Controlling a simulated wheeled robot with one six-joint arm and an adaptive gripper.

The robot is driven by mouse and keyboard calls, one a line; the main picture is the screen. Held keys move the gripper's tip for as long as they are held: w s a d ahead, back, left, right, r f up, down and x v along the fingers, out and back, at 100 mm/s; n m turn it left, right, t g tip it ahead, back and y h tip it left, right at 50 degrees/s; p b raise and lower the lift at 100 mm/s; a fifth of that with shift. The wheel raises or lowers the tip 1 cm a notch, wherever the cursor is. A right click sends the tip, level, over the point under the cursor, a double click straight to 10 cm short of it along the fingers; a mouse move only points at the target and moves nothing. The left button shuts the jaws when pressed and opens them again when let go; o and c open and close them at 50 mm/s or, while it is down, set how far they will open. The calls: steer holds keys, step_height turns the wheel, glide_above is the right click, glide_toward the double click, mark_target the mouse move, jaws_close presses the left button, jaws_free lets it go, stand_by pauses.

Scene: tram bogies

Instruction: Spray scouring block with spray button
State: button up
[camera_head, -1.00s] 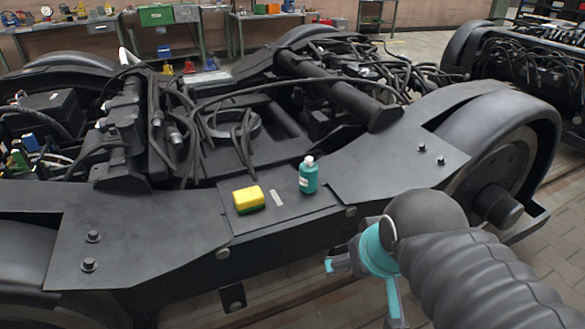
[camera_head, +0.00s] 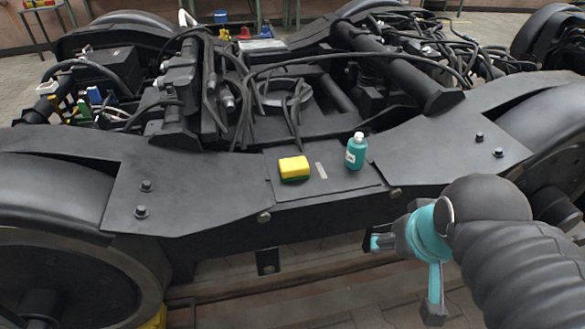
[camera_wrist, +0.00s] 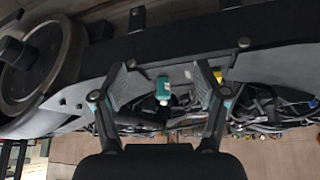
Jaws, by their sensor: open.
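The scouring block (camera_head: 294,169) is yellow with a green underside. It lies on the flat dark plate (camera_head: 330,192) in the middle of the bogie frame. A small teal bottle (camera_head: 355,154) with a white top and a pale label stands upright to its right, apart from it. My gripper (camera_head: 405,277) is open and empty, in front of the frame's near edge and below the plate. In the wrist view, which looks upside down, the bottle (camera_wrist: 163,88) shows between the open fingers, some way off. A bit of the yellow block (camera_wrist: 217,76) shows beside the right finger.
A small grey strip (camera_head: 321,171) lies between block and bottle. Bolts (camera_head: 141,211) stick up from the side plates. Cables and a thick tube (camera_head: 405,70) fill the area behind. A large wheel (camera_head: 70,285) is at the near left. Tiled floor lies below the frame.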

jaws_close()
stand_by(1.2)
